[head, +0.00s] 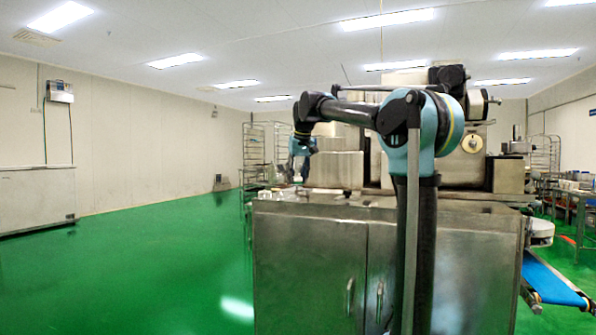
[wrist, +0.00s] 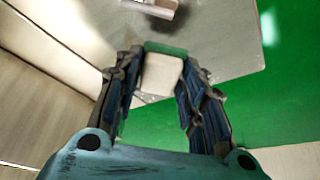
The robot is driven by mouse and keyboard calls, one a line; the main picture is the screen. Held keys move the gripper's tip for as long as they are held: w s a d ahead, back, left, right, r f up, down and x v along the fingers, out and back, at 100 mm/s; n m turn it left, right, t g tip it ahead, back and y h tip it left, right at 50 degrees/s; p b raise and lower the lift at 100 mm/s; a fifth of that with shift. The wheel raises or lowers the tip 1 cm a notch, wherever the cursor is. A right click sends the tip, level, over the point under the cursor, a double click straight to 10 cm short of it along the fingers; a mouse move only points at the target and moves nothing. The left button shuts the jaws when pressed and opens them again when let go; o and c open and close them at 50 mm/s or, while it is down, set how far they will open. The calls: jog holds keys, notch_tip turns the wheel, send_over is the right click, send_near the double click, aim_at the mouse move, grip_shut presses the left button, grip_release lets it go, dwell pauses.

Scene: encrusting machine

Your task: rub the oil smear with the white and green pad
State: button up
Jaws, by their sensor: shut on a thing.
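The white and green pad (wrist: 162,74) is between the fingers of my gripper (wrist: 161,62) in the wrist view, its white face towards the camera and a green band at its far edge. My gripper is shut on it. In the head view my gripper (head: 300,170) hangs down over the left end of the encrusting machine's steel top (head: 335,205); the pad is too small to make out there. In the wrist view a grey metal surface (wrist: 215,35) lies beyond the pad; I cannot tell whether they touch. I cannot make out the oil smear in either view.
A pale metal part (wrist: 155,8) sits at the top of the wrist view. The steel cabinet (head: 310,265) stands below the top, with a blue conveyor belt (head: 550,280) at its right. Wire racks (head: 254,150) stand behind. The green floor (head: 140,265) at left is clear.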

jog(key=shift+r, duration=1.6)
